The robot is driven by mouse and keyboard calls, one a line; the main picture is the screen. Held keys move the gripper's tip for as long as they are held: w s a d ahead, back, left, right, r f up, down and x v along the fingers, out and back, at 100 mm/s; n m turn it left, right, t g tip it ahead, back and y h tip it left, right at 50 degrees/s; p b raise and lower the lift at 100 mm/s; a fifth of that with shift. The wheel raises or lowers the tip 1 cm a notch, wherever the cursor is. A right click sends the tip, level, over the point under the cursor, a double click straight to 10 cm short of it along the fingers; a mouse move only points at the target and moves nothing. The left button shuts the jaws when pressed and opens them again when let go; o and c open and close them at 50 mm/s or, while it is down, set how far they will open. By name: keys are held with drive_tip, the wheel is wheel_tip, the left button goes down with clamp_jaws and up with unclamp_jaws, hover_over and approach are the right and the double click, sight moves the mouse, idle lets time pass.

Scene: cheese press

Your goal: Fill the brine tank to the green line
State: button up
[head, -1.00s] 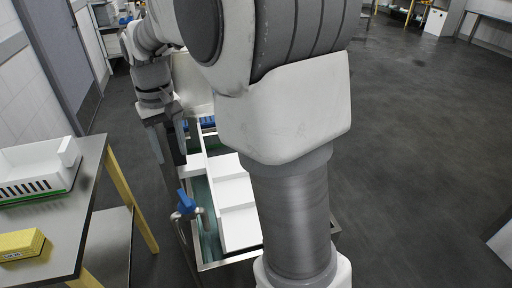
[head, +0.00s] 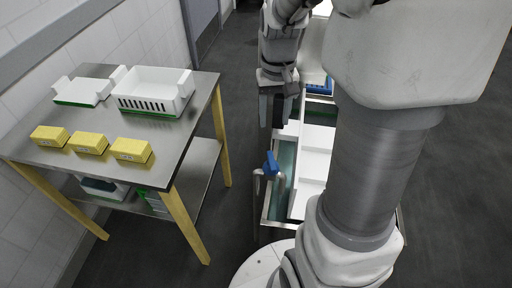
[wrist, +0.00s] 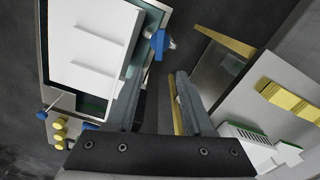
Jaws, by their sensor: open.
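The brine tank (head: 264,232) is a metal-rimmed basin in the middle of the head view. White slabs (head: 314,165) cover most of it, and greenish liquid (head: 287,160) shows along its left side. It also shows at the upper left of the wrist view (wrist: 45,50). A tap with a blue handle (head: 271,163) stands at the tank's left edge; the handle also shows in the wrist view (wrist: 159,43). My gripper (head: 272,124) is open and empty, beyond and above the tap and apart from it. I cannot make out the green line.
A steel table (head: 185,125) with yellow legs stands at left. It carries several yellow blocks (head: 89,143) and white slotted trays (head: 155,88). A blue item (head: 318,84) lies at the tank's far end. Dark floor between table and tank is clear.

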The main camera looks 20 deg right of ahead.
sight(272, 160)
wheel_tip(272, 160, down, 18)
drive_tip(key=shift+s+r+b, duration=0.1)
drive_tip(key=shift+r+b, duration=0.15)
drive_tip(key=shift+b, duration=0.15)
idle(0.4)
clamp_jaws()
